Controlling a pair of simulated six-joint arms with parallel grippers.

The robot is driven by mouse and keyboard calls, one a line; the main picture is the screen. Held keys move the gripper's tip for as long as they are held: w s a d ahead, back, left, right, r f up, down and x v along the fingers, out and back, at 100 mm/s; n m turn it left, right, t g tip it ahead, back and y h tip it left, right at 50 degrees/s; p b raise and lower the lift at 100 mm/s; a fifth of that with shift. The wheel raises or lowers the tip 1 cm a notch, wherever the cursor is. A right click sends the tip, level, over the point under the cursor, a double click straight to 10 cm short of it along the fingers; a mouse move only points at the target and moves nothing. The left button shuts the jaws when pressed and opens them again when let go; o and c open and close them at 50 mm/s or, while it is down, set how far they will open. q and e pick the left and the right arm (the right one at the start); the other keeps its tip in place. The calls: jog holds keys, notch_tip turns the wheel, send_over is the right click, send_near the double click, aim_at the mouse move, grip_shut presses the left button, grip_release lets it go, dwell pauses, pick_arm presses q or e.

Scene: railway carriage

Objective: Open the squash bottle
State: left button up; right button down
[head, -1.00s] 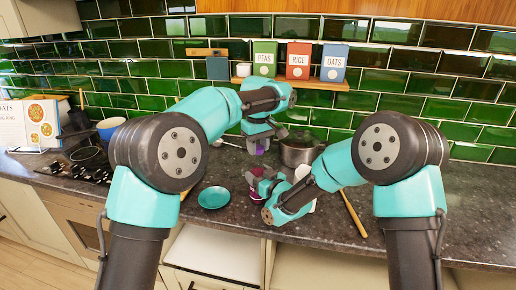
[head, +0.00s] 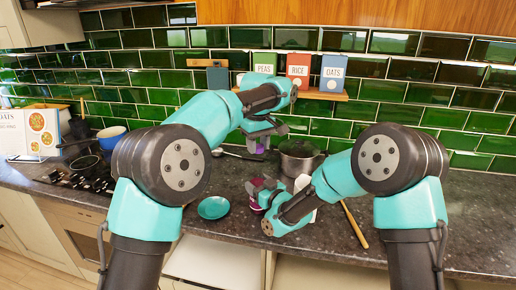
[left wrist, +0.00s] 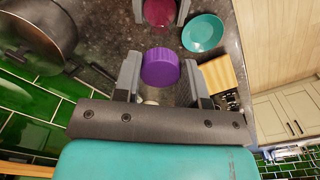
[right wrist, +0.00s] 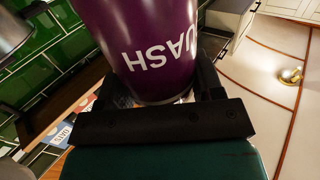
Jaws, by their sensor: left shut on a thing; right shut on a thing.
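The squash bottle (right wrist: 140,45) is dark purple with white lettering and fills the upper part of the right wrist view. My right gripper (head: 262,188) is shut on its body, low over the counter. The bottle's dark red round top (left wrist: 160,11) shows at the upper edge of the left wrist view. The purple cap (left wrist: 160,68) is between the fingers of my left gripper (head: 262,138), which is shut on it. The cap is apart from the bottle, with a clear gap between them, and is held above it in the head view.
A teal saucer (head: 213,208) lies on the counter left of the bottle. A metal pot (head: 299,162) stands behind to the right. A wooden utensil (head: 355,224) lies on the right. A shelf holds the peas, rice and oats boxes.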

jog(key=shift+c, duration=0.8)
grip_release()
jog(key=v, duration=1.2)
